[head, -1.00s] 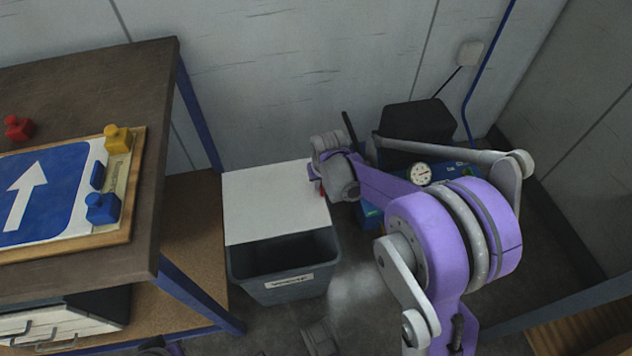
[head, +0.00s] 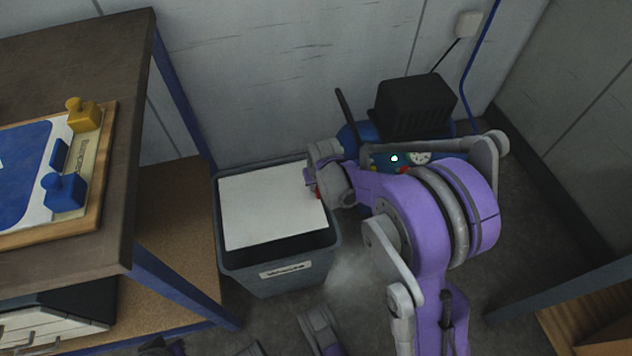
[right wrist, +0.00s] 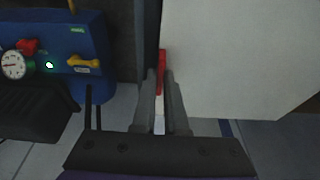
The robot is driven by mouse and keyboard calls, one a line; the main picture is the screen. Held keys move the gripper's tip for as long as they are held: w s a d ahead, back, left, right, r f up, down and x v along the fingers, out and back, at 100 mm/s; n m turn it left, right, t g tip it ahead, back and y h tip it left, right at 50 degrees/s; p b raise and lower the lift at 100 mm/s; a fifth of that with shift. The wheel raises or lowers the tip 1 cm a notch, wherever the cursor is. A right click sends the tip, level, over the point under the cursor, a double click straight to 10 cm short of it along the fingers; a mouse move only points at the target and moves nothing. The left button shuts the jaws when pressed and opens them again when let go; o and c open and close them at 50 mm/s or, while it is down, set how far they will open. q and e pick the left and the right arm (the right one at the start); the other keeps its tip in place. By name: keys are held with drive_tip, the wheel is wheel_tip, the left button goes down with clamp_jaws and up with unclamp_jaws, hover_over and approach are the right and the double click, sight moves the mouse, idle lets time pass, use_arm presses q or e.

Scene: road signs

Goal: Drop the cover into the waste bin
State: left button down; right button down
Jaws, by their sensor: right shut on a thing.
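The cover is a flat white panel (head: 272,205) with a small red piece at its right edge. It lies over the opening of the dark grey waste bin (head: 277,277), inside the rim outline in the head view. Dark gaps show around it; I cannot tell how deep it sits. My right gripper (head: 314,192) is shut on the cover's red piece at the bin's right side. In the right wrist view the fingers (right wrist: 163,88) pinch the red piece (right wrist: 161,70), with the white panel (right wrist: 235,60) to the right.
A wooden workbench with blue legs (head: 185,95) stands left of the bin, holding a blue sign (head: 20,170) with yellow and blue clamps. A blue machine with a gauge (head: 419,158) and a black box (head: 415,105) stand behind my right arm by the wall.

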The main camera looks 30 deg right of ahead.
drive_tip(key=shift+f, duration=0.1)
drive_tip(key=c, duration=0.9)
unclamp_jaws()
drive_tip(key=shift+o, duration=0.3)
drive_tip(key=o, duration=0.8)
drive_tip(key=shift+c, duration=0.2)
wheel_tip(320, 180, up, 3)
drive_tip(key=p, duration=0.2)
drive_tip(key=shift+p, duration=0.35)
wheel_tip(320, 180, up, 7)
drive_tip(key=p, duration=0.4)
drive_tip(key=shift+p, duration=0.3)
